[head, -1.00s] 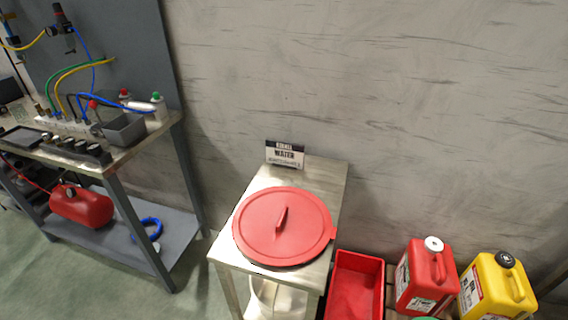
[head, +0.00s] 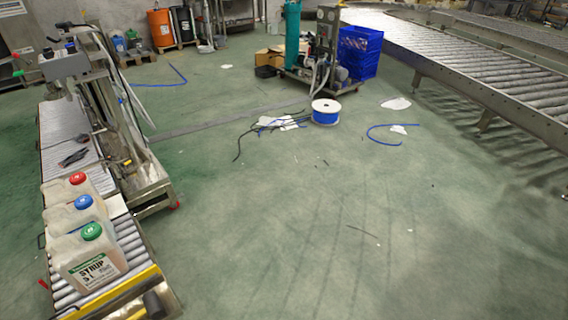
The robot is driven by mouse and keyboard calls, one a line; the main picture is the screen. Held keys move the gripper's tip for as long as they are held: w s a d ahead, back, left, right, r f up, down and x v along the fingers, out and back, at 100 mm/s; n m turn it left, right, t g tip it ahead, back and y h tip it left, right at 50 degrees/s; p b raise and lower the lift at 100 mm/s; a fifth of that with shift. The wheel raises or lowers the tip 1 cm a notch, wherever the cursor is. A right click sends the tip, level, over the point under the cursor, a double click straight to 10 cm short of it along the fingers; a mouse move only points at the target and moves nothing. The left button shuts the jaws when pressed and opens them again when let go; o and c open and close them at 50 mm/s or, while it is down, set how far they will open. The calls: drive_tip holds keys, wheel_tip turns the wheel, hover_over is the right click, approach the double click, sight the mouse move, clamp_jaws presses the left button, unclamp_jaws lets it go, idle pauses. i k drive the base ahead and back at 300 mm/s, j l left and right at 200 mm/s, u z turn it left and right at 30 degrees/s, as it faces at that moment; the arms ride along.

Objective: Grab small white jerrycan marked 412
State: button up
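Three off-white jerrycans stand in a row on a roller conveyor at the lower left of the head view. The nearest jerrycan (head: 88,262) has a green cap and a label reading SYRUP, with smaller print I cannot read clearly. Behind it is a jerrycan with a blue cap (head: 83,202), and behind that one with a red cap (head: 77,180). The fronts of these two are mostly hidden. I cannot make out the marking 412 on any of them. My gripper is not in view.
The roller conveyor (head: 125,236) with a yellow-edged end and a metal machine frame (head: 140,185) fills the left. A cable spool (head: 325,112), loose cables and a blue crate (head: 358,52) are farther back. A long conveyor (head: 470,60) runs right.

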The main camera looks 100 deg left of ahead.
sight(62, 219)
drive_tip(key=k+u, duration=0.15)
drive_tip(key=u, duration=0.35)
drive_tip(key=k+u, duration=0.15)
drive_tip(key=u, duration=0.3)
drive_tip(key=k+u, duration=0.15)
drive_tip(key=u, duration=0.35)
drive_tip(key=k+j+u, duration=0.15)
drive_tip(key=u, duration=0.3)
drive_tip(key=k+j+u, duration=0.25)
drive_tip(key=k+j, duration=0.15)
drive_tip(key=j, duration=0.15)
drive_tip(key=k+j+u, duration=0.15)
drive_tip(key=j, duration=0.2)
drive_tip(key=k+j+u, duration=0.1)
drive_tip(key=j, duration=0.2)
drive_tip(key=k+j+u, duration=0.15)
drive_tip(key=j, duration=0.2)
drive_tip(key=k+j+u, duration=0.1)
drive_tip(key=j, duration=0.25)
drive_tip(key=k+j, duration=0.15)
drive_tip(key=j, duration=0.15)
drive_tip(key=k+j, duration=0.1)
drive_tip(key=j, duration=0.15)
